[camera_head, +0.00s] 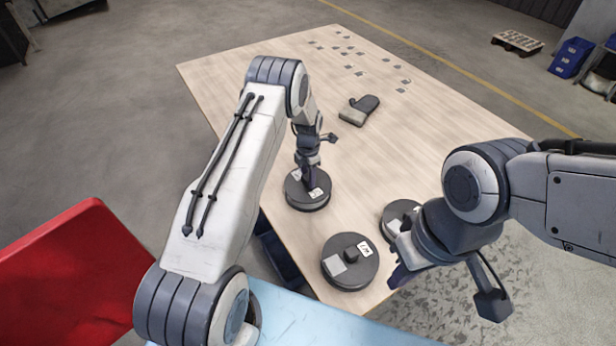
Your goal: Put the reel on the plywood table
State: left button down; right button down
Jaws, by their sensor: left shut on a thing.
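Three dark, round reels with pale labels show in the head view. My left gripper (308,180) points down and is shut on one reel (294,199) at its centre. That reel is at the left edge of the plywood table (425,138); I cannot tell whether it touches the top. A second reel (337,276) lies at the table's near end. A third reel (392,213) lies to its right, partly hidden by my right gripper (398,268). The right gripper's fingers are mostly hidden behind its own wrist, so its opening is unclear.
A red surface (75,262) and a light blue surface (310,318) are in the foreground. The table's middle is mostly clear.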

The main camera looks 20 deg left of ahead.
pick_arm(q)
jog(key=shift+c, duration=2.2)
grip_release()
